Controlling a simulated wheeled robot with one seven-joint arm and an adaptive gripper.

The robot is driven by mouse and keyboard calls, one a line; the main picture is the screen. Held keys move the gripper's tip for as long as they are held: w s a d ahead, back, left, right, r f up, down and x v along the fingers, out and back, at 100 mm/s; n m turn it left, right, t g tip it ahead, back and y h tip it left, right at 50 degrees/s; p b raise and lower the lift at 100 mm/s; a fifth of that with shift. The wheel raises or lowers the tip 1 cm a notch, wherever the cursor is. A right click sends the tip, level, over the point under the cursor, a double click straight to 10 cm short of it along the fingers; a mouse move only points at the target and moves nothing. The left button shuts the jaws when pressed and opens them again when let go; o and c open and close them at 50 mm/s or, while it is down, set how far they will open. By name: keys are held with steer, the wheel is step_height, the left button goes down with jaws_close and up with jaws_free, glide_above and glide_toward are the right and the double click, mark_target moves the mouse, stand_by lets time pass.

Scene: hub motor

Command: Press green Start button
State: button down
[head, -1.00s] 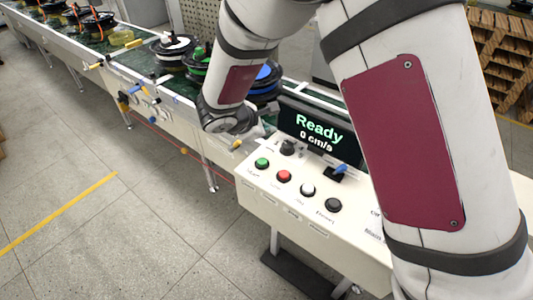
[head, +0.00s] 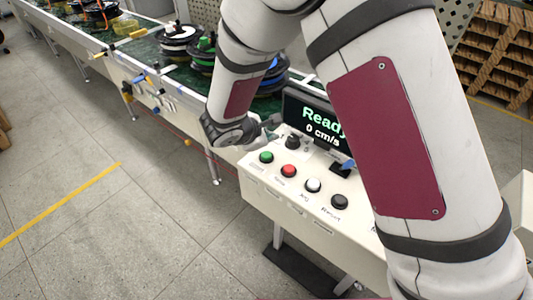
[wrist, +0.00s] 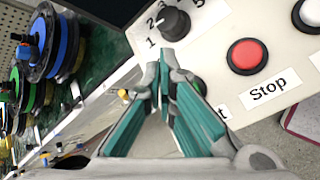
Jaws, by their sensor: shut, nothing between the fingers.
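The green Start button (head: 266,157) is the leftmost of the round buttons on the white control panel (head: 262,185) in the head view. In the wrist view only a sliver of the green button (wrist: 199,86) shows behind my right finger, with the end of its label beside it. My gripper (wrist: 165,58) is shut and empty, its teal-padded fingers together over the panel's corner near the dial. In the head view my gripper (head: 268,130) is partly hidden by my arm, close to the panel's back left corner. Contact with the button cannot be seen.
A red Stop button (wrist: 247,56), a white button (head: 313,185) and a black button (head: 339,201) follow in the row. A black dial (wrist: 174,22) stands behind the buttons. The display (head: 313,123) reads Ready, 0 cm/s. A conveyor (head: 143,47) carries wheel-like motors (head: 178,40).

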mark_target(268, 156)
steer(key=shift+f+b, duration=0.8)
steer(key=shift+f, duration=1.05)
steer(key=shift+f+b, duration=0.35)
steer(key=shift+f, duration=0.05)
steer(key=shift+f+b, duration=0.4)
steer(key=shift+f, duration=0.15)
stand_by(0.8)
stand_by(0.3)
steer(key=shift+r+p, duration=0.4)
steer(key=shift+r, duration=0.6)
steer(key=shift+r+p, duration=0.95)
steer(key=shift+r, duration=1.55)
